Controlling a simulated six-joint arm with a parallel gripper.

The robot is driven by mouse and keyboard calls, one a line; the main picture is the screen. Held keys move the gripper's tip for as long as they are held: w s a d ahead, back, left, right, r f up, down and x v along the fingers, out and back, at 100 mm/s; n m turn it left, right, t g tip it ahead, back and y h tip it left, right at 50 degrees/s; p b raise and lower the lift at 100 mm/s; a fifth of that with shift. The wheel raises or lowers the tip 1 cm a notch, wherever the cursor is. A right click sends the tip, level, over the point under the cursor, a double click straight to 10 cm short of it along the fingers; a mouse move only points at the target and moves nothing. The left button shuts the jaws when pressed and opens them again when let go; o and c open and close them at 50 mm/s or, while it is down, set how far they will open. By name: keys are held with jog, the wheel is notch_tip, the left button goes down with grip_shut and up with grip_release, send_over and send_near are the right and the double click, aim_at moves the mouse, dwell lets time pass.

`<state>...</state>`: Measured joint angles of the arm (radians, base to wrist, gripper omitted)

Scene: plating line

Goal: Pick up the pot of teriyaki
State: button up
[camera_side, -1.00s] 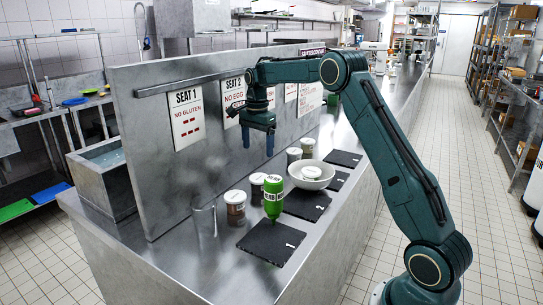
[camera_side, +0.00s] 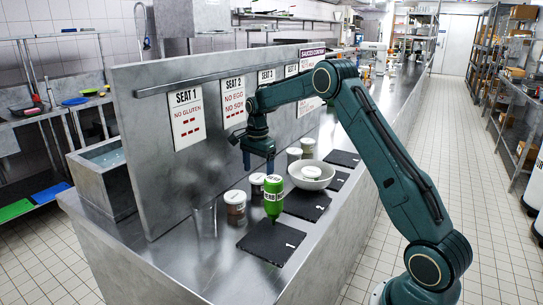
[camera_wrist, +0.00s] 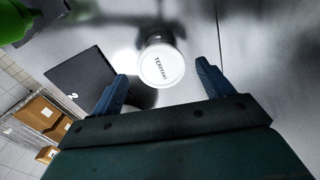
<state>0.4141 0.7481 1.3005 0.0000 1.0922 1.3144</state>
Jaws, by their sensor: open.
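The pot of teriyaki (camera_wrist: 162,66) is seen from above in the wrist view, with a round white lid that reads TERIYAKI. It stands on the steel counter (camera_wrist: 200,22). My gripper (camera_wrist: 160,84) is open, its two blue fingers apart with nothing between them, and the lid shows just ahead of the gap. In the side view my gripper (camera_side: 258,170) points down above the counter. A white-lidded pot (camera_side: 257,186) stands under it, behind the green bottle; its label cannot be read there.
A green bottle (camera_side: 273,198) stands close by, on a dark slate (camera_side: 262,250). Another white-lidded pot (camera_side: 235,208) and a clear glass (camera_side: 205,218) stand to the left. A white bowl (camera_side: 311,183) is to the right. The steel partition (camera_side: 150,130) rises behind.

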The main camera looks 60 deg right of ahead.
aim_at(258, 178)
jog(key=shift+f, duration=2.15)
jog(key=c, duration=0.9)
